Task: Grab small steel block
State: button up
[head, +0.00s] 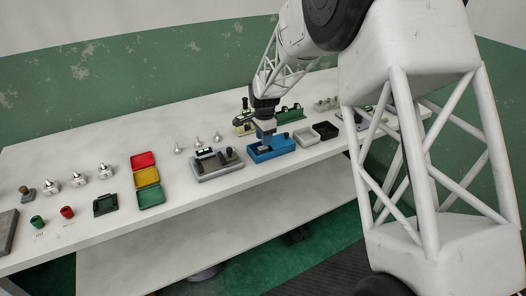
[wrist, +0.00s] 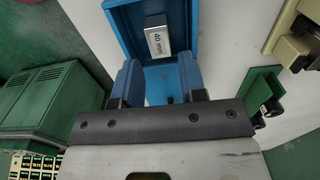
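A small steel block (wrist: 157,40) with a "40 mm" label lies inside a blue open box (wrist: 126,18), seen in the wrist view. The blue box also shows on the bench in the head view (head: 272,153). My gripper (wrist: 158,80) is open, with its two blue-padded fingers apart and nothing seen between them. The block lies just beyond the fingertips in the picture, roughly in line with the gap. In the head view my gripper (head: 265,130) is over the blue box, and the block cannot be made out there.
A grey fixture (head: 217,165) stands left of the blue box. A white tray (head: 306,137) and a black tray (head: 326,131) stand to its right. Red, yellow and green trays (head: 147,178) are farther left. A green holder (wrist: 262,88) is close on the right in the wrist view.

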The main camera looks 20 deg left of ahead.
aim_at(263, 148)
jog(key=shift+s+a+f, duration=0.1)
jog(key=shift+s+f, duration=0.05)
jog(key=shift+f, duration=2.45)
grip_shut()
jog(key=shift+r, duration=0.15)
jog(key=shift+r, duration=0.85)
jog(key=shift+s+r, duration=0.25)
jog(key=shift+r, duration=0.6)
jog(key=s+d+r, duration=0.1)
jog(key=s+d, duration=0.7)
jog(key=s, duration=0.5)
jog(key=shift+s+r, duration=0.15)
jog(key=shift+s, duration=0.05)
jog(key=shift+a, duration=0.1)
